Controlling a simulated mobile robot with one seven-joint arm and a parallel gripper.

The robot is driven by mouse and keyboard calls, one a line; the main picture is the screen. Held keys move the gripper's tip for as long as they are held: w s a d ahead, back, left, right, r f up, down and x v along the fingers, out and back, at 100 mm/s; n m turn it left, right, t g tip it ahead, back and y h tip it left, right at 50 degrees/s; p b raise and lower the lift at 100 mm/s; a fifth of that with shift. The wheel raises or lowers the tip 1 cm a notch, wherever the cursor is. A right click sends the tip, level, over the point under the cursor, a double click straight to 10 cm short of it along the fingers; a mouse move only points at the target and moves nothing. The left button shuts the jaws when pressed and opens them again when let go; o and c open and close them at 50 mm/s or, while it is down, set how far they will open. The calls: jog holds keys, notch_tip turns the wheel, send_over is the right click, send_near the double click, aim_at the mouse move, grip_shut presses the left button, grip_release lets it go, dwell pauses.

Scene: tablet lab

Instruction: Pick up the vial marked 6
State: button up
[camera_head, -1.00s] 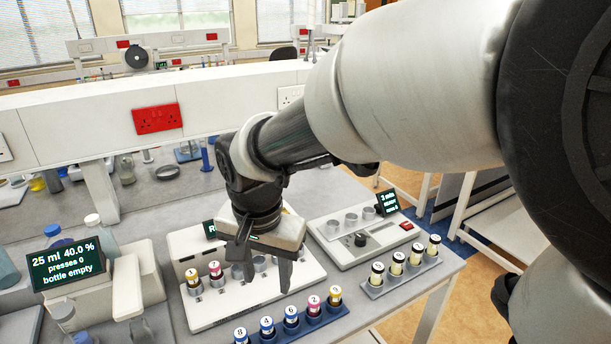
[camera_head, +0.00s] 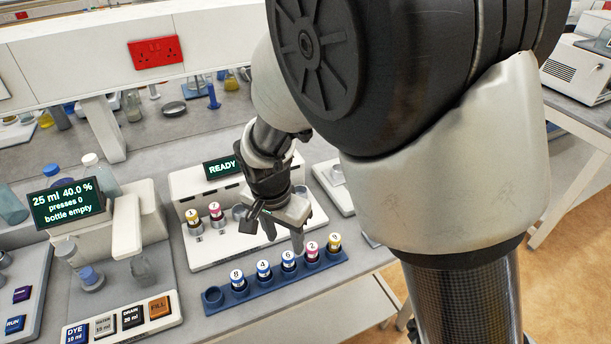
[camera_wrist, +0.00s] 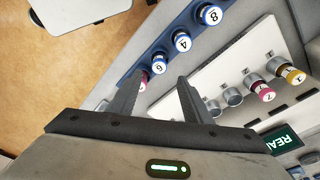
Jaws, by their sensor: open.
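The vial marked 6 (camera_head: 288,259) stands upright in a blue rack (camera_head: 212,301), with a white cap and a blue band. The vial marked 4 (camera_head: 264,270) is to its left and the pink-banded vial marked 2 (camera_head: 312,251) to its right. My gripper (camera_head: 284,243) is open and empty, its fingertips just above and behind vial 6 in the head view. In the wrist view, vial 6 (camera_wrist: 158,61) shows just beyond the gap between my fingers (camera_wrist: 161,77). I cannot tell the exact height gap.
A white machine with a READY screen (camera_head: 221,168) stands behind the rack, holding a yellow-banded vial (camera_head: 193,218) and a pink-banded vial (camera_head: 216,212). A vial marked 8 (camera_head: 237,279) and a yellow-banded vial (camera_head: 334,242) share the blue rack. A dispenser (camera_head: 127,226) stands left.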

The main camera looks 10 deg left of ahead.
aim_at(288, 255)
notch_tip(288, 255, down, 2)
jog(key=shift+w+d+f, duration=0.1)
jog(key=shift+w+f, duration=0.05)
jog(key=shift+f, duration=0.1)
notch_tip(288, 255, down, 5)
jog(key=shift+w+d+f, duration=0.1)
jog(key=c, duration=1.1)
jog(key=shift+c, duration=0.2)
